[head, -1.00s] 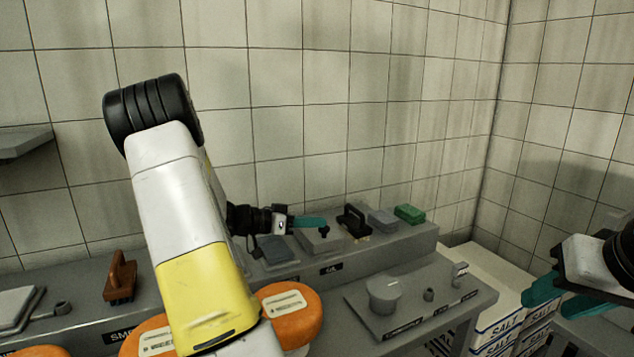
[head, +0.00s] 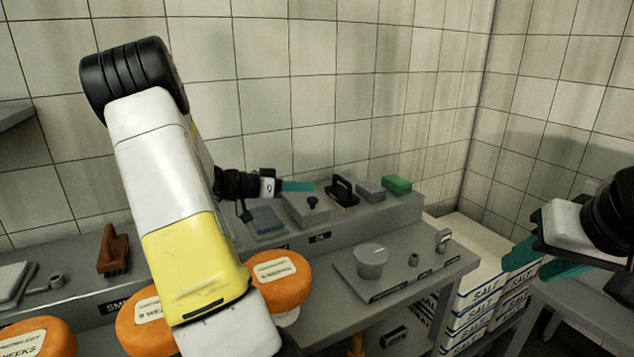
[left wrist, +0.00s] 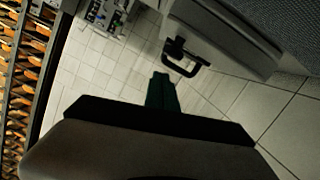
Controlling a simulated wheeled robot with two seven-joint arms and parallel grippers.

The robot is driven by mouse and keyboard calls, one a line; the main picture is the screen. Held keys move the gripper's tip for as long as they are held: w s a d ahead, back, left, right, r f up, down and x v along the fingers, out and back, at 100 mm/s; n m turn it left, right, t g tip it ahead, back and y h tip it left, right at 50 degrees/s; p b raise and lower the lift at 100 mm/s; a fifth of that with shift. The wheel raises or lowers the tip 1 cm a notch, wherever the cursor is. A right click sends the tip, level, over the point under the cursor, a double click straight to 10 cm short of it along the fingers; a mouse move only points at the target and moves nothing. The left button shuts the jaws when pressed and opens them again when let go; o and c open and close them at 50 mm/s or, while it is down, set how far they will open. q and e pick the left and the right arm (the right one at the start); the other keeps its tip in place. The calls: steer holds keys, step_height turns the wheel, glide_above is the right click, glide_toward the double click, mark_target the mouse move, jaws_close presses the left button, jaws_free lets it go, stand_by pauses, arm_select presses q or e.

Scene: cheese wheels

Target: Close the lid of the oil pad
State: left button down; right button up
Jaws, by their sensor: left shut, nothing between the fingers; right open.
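A light grey plate with a dark knob (head: 311,203), which looks like the oil pad's lid, lies on the raised back ledge behind a small black label. A blue-grey square pad (head: 264,220) lies just left of it. I cannot tell for sure whether the lid is fully seated. My left gripper (head: 298,186) is shut and empty, its teal fingers pointing right, just above and behind the knob in the picture. Its teal fingers also show in the left wrist view (left wrist: 160,92). My right gripper (head: 530,262) is open and empty at the right, away from the ledge.
A black-handled block (head: 343,191), a grey block (head: 370,191) and a green block (head: 397,186) stand right of the lid. A brown brush (head: 113,250) stands left. Orange cheese wheels (head: 280,280) are in front. Salt boxes (head: 475,300) are stacked at the right.

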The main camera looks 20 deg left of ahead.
arm_select(q)
steer(key=r+v, duration=0.2)
steer(key=v, duration=0.8)
steer(key=s+d+r+g+y, duration=0.1)
steer(key=s+d+g, duration=0.2)
steer(key=d, duration=0.6)
steer(key=s+d+g+y, duration=0.1)
steer(key=s+d+g, duration=0.25)
steer(key=d, duration=0.55)
steer(key=s+d+r+n+t+y, duration=0.1)
steer(key=s+d+n+y, duration=0.4)
steer(key=s, duration=0.8)
steer(key=shift+d+r+y, duration=0.8)
steer(key=shift+d+r, duration=0.1)
steer(key=shift+d, duration=0.15)
steer(key=shift+t, duration=0.25)
